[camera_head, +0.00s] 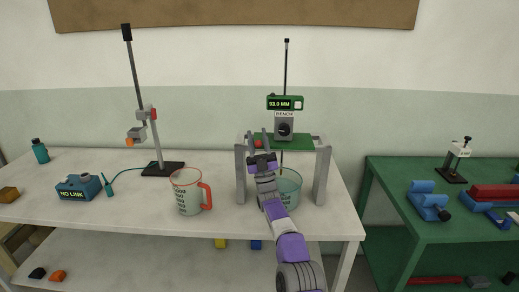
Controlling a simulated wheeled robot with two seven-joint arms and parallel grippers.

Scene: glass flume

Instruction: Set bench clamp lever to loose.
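The bench clamp (284,127) is a grey block with a dark round part on its face and a plate reading BENCH above it. It sits on the thin upright post over a green plate (298,142) on a grey stand. I cannot clearly make out its lever or which way it is set. My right gripper (258,138) is in front of the green plate's left end, left of and a little below the clamp. Its two fingers point up and stand apart, with a small red thing showing between or behind them. My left gripper is not in view.
A green display (285,102) reading 93.0 MM is on the post above the clamp. A teal-tinted glass vessel (289,187) stands under the plate, partly behind my arm. A red-handled jug (187,191) and a tilted stand (160,168) are to the left. A green bench (450,235) stands right.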

